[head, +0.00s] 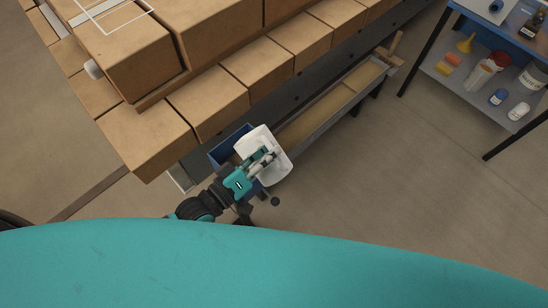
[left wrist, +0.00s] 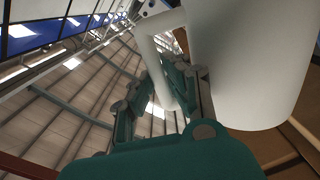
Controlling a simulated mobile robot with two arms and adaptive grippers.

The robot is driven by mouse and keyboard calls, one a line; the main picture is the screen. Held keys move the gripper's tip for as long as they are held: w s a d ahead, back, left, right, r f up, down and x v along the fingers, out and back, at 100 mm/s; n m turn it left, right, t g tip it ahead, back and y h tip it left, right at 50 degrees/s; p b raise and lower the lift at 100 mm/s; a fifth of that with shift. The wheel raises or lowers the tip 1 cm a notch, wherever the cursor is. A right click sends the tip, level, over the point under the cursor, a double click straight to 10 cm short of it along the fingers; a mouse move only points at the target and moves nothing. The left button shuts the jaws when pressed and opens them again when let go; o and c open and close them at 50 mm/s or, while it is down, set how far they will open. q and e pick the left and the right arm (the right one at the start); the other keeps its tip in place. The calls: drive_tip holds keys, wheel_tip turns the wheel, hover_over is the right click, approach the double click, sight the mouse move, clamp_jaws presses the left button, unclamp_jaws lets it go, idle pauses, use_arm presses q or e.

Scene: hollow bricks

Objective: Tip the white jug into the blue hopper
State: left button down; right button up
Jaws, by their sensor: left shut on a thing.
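The white jug (head: 277,173) is over the right part of the blue hopper (head: 217,156) in the head view and hides much of it. The jug looks tilted well over; its mouth and contents cannot be made out. My left gripper (head: 262,160) is shut on the jug's handle. In the left wrist view the jug's smooth body (left wrist: 248,60) fills the upper right, with the handle (left wrist: 158,55) between the teal fingers (left wrist: 160,95). My right gripper is not in view.
Stacked brown hollow bricks (head: 215,98) rise just behind the hopper. A long grey trough with tan material (head: 318,118) runs away to the upper right. A shelf unit (head: 480,85) with bottles and small items stands at the far right. The floor between is clear.

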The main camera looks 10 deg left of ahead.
sight(260, 141)
use_arm(q)
drive_tip(key=shift+w+a+r+n, duration=0.45)
drive_tip(key=shift+w+a+n, duration=0.2)
drive_tip(key=shift+n, duration=0.3)
drive_tip(key=shift+w+a+r+n, duration=0.45)
drive_tip(key=shift+a+n, duration=0.3)
drive_tip(key=shift+n, duration=0.2)
drive_tip(key=shift+f, duration=0.2)
idle(3.4)
